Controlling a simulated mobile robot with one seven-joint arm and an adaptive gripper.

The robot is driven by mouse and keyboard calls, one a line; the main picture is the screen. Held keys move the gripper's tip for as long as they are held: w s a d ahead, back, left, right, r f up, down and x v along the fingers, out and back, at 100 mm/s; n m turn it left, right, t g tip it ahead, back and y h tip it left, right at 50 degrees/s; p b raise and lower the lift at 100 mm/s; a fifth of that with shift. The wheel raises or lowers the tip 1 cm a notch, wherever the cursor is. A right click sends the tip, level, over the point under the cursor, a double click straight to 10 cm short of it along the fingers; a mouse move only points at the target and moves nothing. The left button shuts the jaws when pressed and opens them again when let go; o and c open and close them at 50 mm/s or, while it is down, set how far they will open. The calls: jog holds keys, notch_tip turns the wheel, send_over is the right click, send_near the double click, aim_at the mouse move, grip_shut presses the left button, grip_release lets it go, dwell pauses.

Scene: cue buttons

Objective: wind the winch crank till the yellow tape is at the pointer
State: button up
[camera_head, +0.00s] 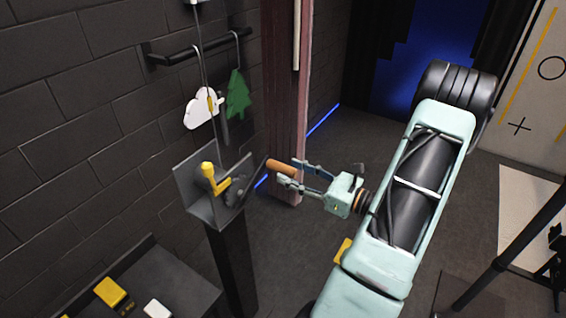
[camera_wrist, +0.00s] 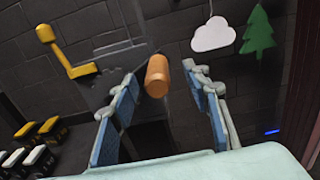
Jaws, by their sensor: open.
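The winch (camera_head: 222,200) is a grey metal bracket on a dark post beside the brick wall. Its crank has an orange-brown handle (camera_head: 281,169) pointing towards my gripper (camera_head: 291,174). My gripper is open, with its fingers reaching to the handle. In the wrist view the handle (camera_wrist: 157,76) lies between the two blue-padded fingers, with gaps on both sides. A thin cable (camera_head: 203,60) runs up from the winch. A small yellow mark (camera_head: 211,101), perhaps the tape, shows on it by the white cloud. I cannot make out the pointer clearly.
A yellow lever (camera_head: 212,178) sticks up on the winch, left of the crank. A white cloud (camera_head: 202,108) and a green tree (camera_head: 237,94) hang from a wall rail. A reddish post (camera_head: 288,90) stands behind. Yellow and white blocks sit at lower left.

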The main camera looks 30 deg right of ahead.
jog(key=v, duration=0.7)
jog(key=shift+s, duration=0.35)
jog(key=shift+d, duration=0.1)
